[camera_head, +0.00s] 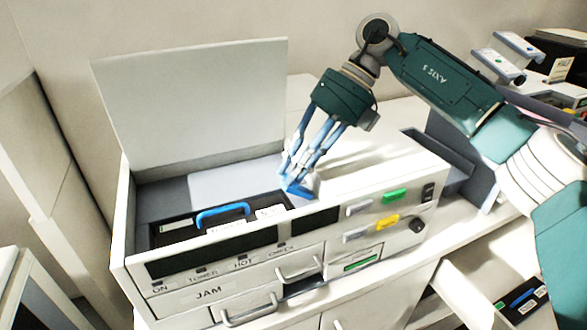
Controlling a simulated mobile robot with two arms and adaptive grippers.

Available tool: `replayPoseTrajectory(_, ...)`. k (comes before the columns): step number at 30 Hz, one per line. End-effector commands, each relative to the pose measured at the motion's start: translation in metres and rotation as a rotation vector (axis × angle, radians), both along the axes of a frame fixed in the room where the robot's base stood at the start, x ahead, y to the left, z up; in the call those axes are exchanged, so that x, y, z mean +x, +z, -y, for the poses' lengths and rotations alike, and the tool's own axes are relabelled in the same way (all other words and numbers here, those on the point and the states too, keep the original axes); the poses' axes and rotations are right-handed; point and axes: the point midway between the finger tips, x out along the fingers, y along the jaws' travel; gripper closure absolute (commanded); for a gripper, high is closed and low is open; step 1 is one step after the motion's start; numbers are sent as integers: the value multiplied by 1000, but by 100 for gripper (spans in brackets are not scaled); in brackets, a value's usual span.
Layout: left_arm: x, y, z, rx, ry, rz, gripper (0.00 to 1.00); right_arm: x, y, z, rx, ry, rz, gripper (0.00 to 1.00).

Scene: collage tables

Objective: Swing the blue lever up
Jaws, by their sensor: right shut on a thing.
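The blue lever (298,189) is a small blue piece at the right end of the opened compartment of a white printer (390,165). My right gripper (297,172) reaches down from above, its slim fingers shut on the lever. The fingers hide part of the lever, so its exact angle is hard to tell; it appears low, close to the compartment's edge. My left gripper is not in view.
The printer's grey lid (195,105) stands open at the back left. A dark cartridge with a blue handle (222,212) sits in the compartment. Colored buttons (395,195) and drawer handles (250,312) are on the front. An open drawer (480,295) is at lower right.

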Motion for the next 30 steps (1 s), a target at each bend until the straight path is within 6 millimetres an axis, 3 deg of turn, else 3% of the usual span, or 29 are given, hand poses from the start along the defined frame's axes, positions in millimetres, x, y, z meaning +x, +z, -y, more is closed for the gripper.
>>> replayPoseTrajectory(7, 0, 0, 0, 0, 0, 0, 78, 0, 0, 0, 0, 0, 0, 100)
replayPoseTrajectory(8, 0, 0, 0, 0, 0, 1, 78, 0, 0, 0, -1, 0, 0, 77)
replayPoseTrajectory(11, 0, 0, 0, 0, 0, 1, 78, 0, 0, 0, -1, 0, 0, 59)
replayPoseTrajectory(22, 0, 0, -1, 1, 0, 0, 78, 1, 4, 3, -1, -2, 1, 59)
replayPoseTrajectory(30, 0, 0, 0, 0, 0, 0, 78, 10, 45, 30, 1, -5, 3, 59)
